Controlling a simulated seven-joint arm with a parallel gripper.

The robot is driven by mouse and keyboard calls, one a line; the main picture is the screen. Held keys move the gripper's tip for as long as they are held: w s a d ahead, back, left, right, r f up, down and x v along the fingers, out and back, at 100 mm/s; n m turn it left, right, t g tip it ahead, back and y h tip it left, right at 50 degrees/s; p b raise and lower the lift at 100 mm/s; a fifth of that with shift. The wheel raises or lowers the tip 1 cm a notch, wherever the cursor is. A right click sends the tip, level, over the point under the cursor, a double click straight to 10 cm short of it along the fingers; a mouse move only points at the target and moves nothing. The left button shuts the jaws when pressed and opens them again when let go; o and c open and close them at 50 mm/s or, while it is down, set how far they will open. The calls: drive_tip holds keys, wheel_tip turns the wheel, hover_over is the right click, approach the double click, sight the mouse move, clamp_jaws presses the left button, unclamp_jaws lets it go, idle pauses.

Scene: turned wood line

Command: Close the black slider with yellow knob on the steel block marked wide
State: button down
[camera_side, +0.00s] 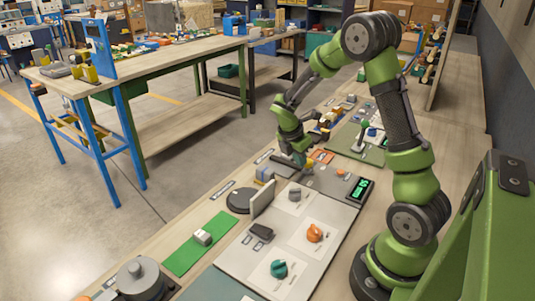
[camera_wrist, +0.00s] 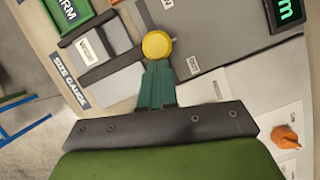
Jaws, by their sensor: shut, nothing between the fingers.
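In the wrist view the yellow round knob (camera_wrist: 157,45) sits at the middle top, on a black slider (camera_wrist: 112,67) seen as a dark bar running to its left. In the side view my gripper (camera_side: 302,163) is low over the grey station; the knob and slider cannot be made out there.
A "SIZE GAUGE" label (camera_wrist: 69,80) and a green box (camera_wrist: 68,12) lie to the left. A green-digit display (camera_wrist: 287,10) is at top right. An orange knob (camera_side: 314,233), a grey knob (camera_side: 295,194) and a teal knob (camera_side: 278,268) stand on the nearby pale panel, beside an upright plate (camera_side: 263,198).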

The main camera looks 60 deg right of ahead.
drive_tip(key=a, duration=0.2)
drive_tip(key=w+a, duration=0.1)
drive_tip(key=a, duration=0.1)
drive_tip(key=v, duration=1)
drive_tip(key=x, duration=1)
drive_tip(key=shift+f, duration=0.15)
drive_tip(key=shift+s+d, duration=0.25)
drive_tip(key=shift+d, duration=0.9)
drive_tip(key=shift+s+d, duration=0.15)
drive_tip(key=shift+d, duration=0.55)
drive_tip(key=shift+s+d, duration=0.15)
drive_tip(key=shift+d, duration=0.6)
